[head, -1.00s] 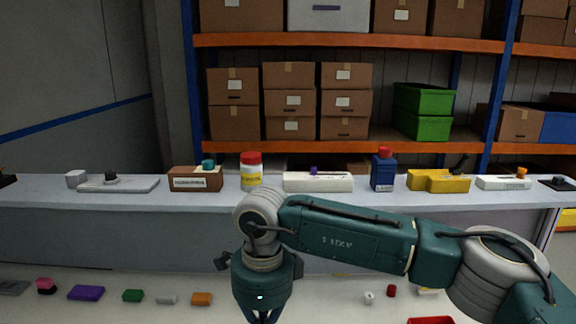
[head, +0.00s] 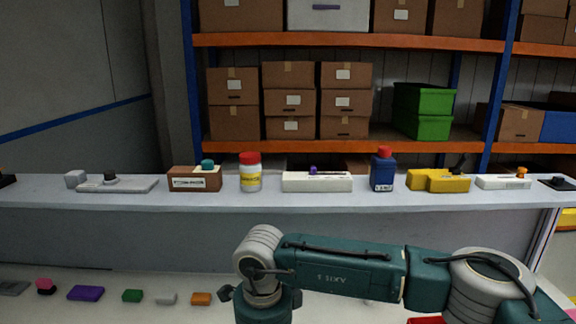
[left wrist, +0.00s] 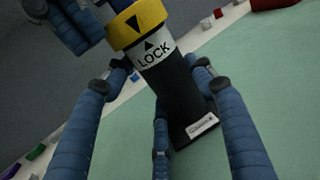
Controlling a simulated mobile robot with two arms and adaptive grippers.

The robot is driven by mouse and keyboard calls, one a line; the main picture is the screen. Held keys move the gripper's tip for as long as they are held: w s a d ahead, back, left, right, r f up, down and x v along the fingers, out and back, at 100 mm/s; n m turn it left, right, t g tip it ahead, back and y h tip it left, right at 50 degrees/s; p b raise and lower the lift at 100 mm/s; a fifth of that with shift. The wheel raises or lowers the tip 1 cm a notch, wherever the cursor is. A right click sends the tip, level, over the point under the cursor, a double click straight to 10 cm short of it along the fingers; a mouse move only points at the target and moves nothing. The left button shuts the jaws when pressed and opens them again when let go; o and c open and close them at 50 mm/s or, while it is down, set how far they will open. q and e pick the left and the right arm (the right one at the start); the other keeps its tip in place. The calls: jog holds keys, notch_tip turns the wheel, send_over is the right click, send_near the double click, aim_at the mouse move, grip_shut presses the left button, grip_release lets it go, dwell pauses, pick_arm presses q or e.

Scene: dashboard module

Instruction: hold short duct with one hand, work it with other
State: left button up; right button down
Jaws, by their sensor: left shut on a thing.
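The short duct (left wrist: 178,90) shows in the left wrist view as a black tube with a white band marked LOCK and a yellow collar (left wrist: 137,24) at its upper end. Black arrows on the collar and the band point towards each other. A small white label is at the tube's lower end. My left gripper (left wrist: 162,84) is shut on the black tube, its blue fingers around it. Blue finger parts of my right gripper (left wrist: 75,22) are beside the collar at the upper left; whether they grip it is cut off. The head view shows neither gripper's fingers nor the duct.
A grey ledge (head: 330,205) spans the head view, with a white jar (head: 250,176), a blue bottle (head: 383,172) and several small devices on it. Small coloured blocks lie along the bench at lower left. Green surface (left wrist: 270,75) lies below the duct.

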jog(key=shift+w+d, duration=0.15)
jog(key=shift+d, duration=0.1)
dwell(0.6)
jog(key=shift+w, duration=0.15)
pick_arm(q)
jog(key=shift+a, duration=0.1)
jog(key=shift+w+a, duration=0.1)
jog(key=shift+a, duration=0.05)
pick_arm(e)
jog(key=shift+w+d, duration=0.1)
jog(key=shift+w, duration=1.25)
pick_arm(q)
jog(key=shift+d, duration=0.2)
pick_arm(e)
notch_tip(320, 180, up, 6)
jog(key=a, duration=0.1)
jog(key=shift+a, duration=0.15)
